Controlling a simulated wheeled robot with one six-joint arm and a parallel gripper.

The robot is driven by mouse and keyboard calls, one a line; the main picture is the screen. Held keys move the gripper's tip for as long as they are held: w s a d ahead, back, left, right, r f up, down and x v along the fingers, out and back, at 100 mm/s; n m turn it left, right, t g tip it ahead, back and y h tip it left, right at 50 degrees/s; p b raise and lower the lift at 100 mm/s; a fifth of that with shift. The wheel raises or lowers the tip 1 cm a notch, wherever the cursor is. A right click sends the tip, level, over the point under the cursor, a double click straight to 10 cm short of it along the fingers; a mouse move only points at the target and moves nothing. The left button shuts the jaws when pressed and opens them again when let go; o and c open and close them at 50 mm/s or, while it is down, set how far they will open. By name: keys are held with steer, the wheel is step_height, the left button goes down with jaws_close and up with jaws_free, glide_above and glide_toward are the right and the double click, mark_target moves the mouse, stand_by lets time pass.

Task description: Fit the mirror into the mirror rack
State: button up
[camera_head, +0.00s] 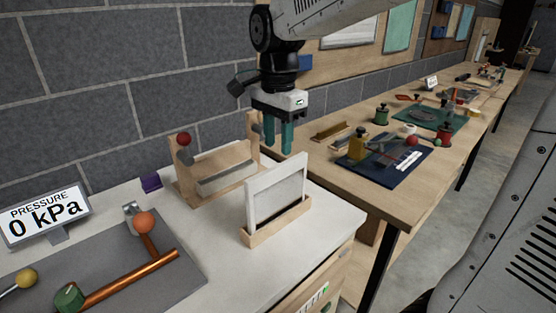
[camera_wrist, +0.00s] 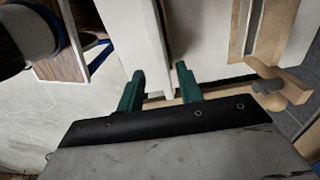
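A pale, white-framed panel, apparently the mirror (camera_head: 277,197), stands upright in a narrow wooden base (camera_head: 257,238) on the white bench. Behind it to the left is a wooden stand (camera_head: 184,187) with two uprights and a grey bar. I cannot tell for certain which wooden holder is the mirror rack. My gripper (camera_head: 279,150) points down, open and empty, above and behind the panel. In the wrist view the fingers (camera_wrist: 160,72) are apart, with a white edge, apparently the panel's (camera_wrist: 148,40), beyond them. The wooden stand (camera_wrist: 262,35) shows at the right.
A grey mat (camera_head: 180,275) with a copper pipe (camera_head: 130,278) and coloured knobs lies at the front left. A pressure display (camera_head: 45,215) and a purple block (camera_head: 150,183) stand nearby. A wooden workbench (camera_head: 345,175) with small tools runs right. The brick wall is close behind.

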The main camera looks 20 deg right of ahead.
step_height(320, 180, up, 3)
steer(key=s+d+f+n, duration=0.1)
steer(key=s+f+n, duration=0.2)
steer(key=s+n, duration=0.4)
steer(key=s+d+f+n+t, duration=0.1)
steer(key=s+f+n, duration=0.3)
steer(key=s, duration=1.1)
steer(key=d+n, duration=0.1)
steer(key=n, duration=0.2)
steer(key=shift+f, duration=0.2)
